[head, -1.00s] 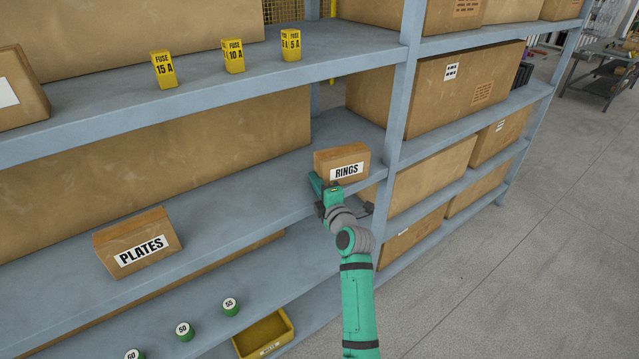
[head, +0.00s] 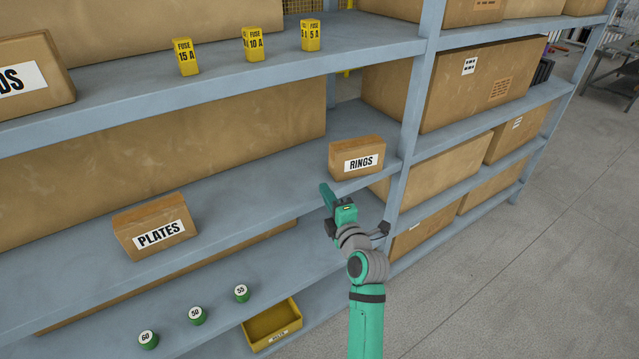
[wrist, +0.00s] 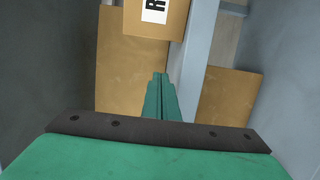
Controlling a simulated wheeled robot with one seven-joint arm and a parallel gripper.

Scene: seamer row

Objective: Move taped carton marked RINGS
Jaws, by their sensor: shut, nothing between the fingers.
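The carton marked RINGS (head: 357,158) sits upright on the middle shelf (head: 265,185), near its right end by the upright post. Its white label faces out. In the wrist view part of the RINGS carton (wrist: 157,18) shows at the top, beyond the fingertips, with only the start of its label in view. My gripper (head: 326,194) is shut and empty, just in front of the shelf's front edge, below and left of the carton. The closed fingers of my gripper (wrist: 160,76) appear apart from the carton in the wrist view.
A carton marked PLATES (head: 155,227) stands left on the same shelf. Yellow fuse blocks (head: 253,44) stand on the shelf above. Green numbered pieces (head: 197,315) and a yellow bin (head: 272,325) are on the shelf below. A post (head: 415,105) rises right of RINGS.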

